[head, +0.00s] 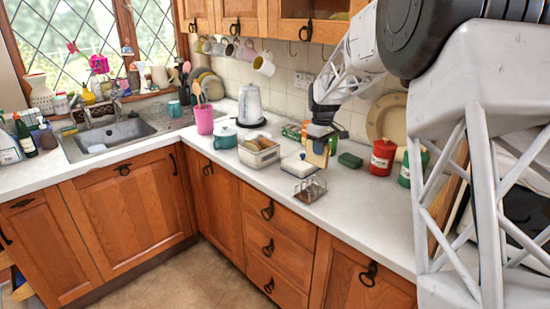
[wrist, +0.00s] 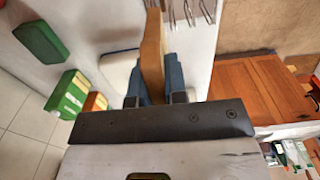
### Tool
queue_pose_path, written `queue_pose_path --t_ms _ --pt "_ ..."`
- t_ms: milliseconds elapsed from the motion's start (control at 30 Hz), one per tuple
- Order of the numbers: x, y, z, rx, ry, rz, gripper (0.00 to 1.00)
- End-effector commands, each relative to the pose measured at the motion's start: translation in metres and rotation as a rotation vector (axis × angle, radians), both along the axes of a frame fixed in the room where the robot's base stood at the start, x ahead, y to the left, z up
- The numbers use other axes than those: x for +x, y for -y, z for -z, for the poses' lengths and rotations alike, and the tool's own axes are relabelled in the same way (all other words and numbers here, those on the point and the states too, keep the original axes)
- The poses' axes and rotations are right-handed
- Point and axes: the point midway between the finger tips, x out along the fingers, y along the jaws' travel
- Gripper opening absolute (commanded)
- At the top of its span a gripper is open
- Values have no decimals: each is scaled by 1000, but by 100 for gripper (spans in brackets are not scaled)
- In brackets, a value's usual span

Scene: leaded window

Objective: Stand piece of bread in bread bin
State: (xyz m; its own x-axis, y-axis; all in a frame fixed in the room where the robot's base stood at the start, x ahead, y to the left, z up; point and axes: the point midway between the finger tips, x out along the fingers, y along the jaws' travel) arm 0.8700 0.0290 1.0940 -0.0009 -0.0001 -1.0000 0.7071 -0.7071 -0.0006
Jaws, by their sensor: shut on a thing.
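My gripper (head: 319,137) is above the worktop and shut on a piece of bread (head: 317,156), a tan slice. In the wrist view the slice (wrist: 152,48) stands edge-on between the blue fingers (wrist: 153,84). In the head view it hangs upright just behind and right of a white lidded dish; whether it touches the dish I cannot tell. The bread bin (head: 262,160), a pale open box with brown bread in it, stands on the worktop to the left of my gripper. It does not show in the wrist view.
The white dish (head: 298,168) lies between bin and gripper, with a wire toast rack (head: 310,190) in front. A green block (head: 350,160) and red canister (head: 382,157) stand right. A teal pot (head: 225,138) is left of the bin. The front worktop (head: 365,220) is clear.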

Motion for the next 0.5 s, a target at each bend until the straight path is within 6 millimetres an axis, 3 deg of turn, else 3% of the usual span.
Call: queue_pose_path --t_ms 500 --pt "74 -51 -7 0 0 -2 0"
